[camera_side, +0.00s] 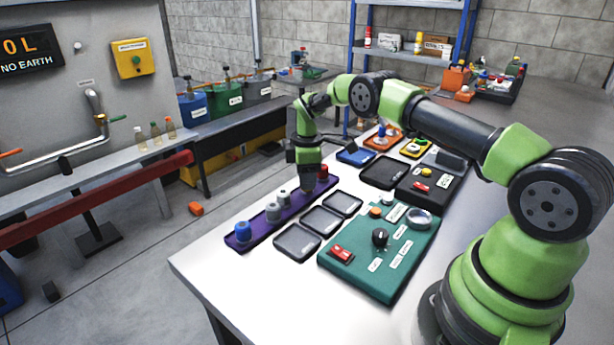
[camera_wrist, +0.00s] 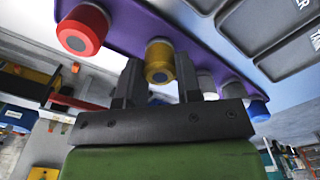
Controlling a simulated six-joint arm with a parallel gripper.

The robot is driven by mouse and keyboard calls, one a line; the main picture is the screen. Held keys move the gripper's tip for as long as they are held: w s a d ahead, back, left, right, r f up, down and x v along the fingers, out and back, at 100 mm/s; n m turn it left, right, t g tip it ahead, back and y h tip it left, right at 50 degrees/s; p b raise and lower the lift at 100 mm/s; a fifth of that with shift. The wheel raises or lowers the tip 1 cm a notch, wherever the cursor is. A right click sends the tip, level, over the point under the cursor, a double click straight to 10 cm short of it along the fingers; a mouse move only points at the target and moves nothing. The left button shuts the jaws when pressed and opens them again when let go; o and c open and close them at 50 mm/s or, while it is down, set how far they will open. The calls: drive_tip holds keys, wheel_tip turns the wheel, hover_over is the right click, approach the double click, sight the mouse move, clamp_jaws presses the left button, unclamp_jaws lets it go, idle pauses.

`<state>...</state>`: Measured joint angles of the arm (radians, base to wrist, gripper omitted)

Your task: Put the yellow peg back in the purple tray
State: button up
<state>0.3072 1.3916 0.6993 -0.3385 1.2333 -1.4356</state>
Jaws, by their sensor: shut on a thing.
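The purple tray (camera_side: 258,228) lies along the left edge of the white table; it also shows in the wrist view (camera_wrist: 125,32). My gripper (camera_side: 307,188) reaches down over the tray between the red peg and the grey pegs. In the wrist view the yellow peg (camera_wrist: 160,62) is between the two fingers of my gripper (camera_wrist: 157,80), which is shut on it. The peg lines up with the row of pegs in the tray. I cannot tell whether its base is seated in the tray. In the side view the gripper hides the yellow peg.
Dark shallow trays (camera_side: 297,242) and a green panel with knobs (camera_side: 360,265) lie to the right. The table's front left corner is clear.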

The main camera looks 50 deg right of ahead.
drive_tip(key=shift+f, duration=0.15)
drive_tip(key=o, duration=1)
